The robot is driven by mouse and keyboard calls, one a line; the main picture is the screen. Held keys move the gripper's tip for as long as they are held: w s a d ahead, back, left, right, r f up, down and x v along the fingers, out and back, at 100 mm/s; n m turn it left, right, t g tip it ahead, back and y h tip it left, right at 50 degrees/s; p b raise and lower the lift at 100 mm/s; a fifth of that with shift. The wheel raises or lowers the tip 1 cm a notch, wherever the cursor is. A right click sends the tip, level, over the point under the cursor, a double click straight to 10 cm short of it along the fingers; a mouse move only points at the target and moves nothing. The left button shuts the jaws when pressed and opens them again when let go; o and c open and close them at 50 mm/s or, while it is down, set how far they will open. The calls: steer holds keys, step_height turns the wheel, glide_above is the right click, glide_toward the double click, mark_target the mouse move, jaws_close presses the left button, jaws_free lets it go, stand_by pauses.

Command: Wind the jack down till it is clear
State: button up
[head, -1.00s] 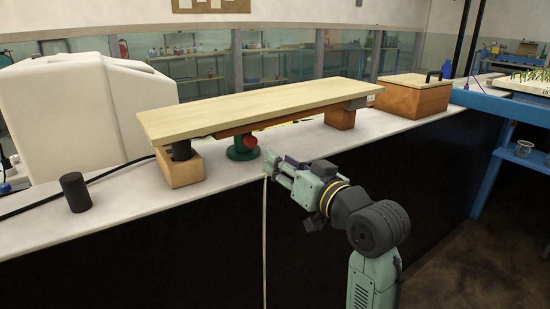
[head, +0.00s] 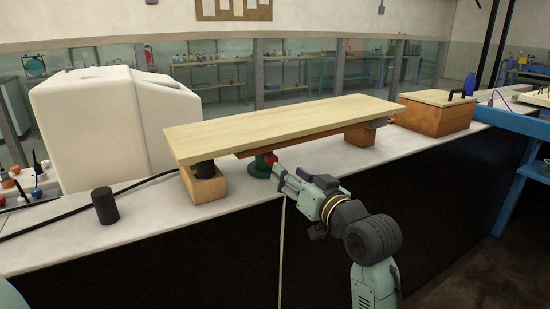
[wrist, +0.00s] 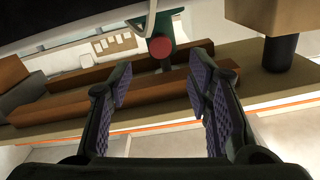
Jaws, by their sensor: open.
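A green jack (head: 258,169) with a round red knob (head: 270,159) stands on the white counter under a long pale board (head: 285,124). A darker wooden beam runs along the board's underside, and the jack's top is hidden beneath it. In the wrist view the red knob (wrist: 160,49) and green jack body (wrist: 167,25) show beyond the fingertips, roughly centred between them. My gripper (head: 277,174) is in front of the jack at the counter's front edge. My gripper also shows in the wrist view (wrist: 157,84), with its fingers apart and nothing between them.
A wooden block with a black post (head: 205,184) is under the board's left end; another block (head: 359,137) is under its right. A black cylinder (head: 104,206) stands at left, a lidded wooden box (head: 433,117) at right. A pale cord (head: 282,250) hangs down the front.

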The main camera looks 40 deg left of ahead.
mark_target(273, 161)
steer(key=p+x, duration=0.2)
steer(key=x, duration=0.6)
steer(key=shift+a, duration=0.1)
jaws_close()
stand_by(0.4)
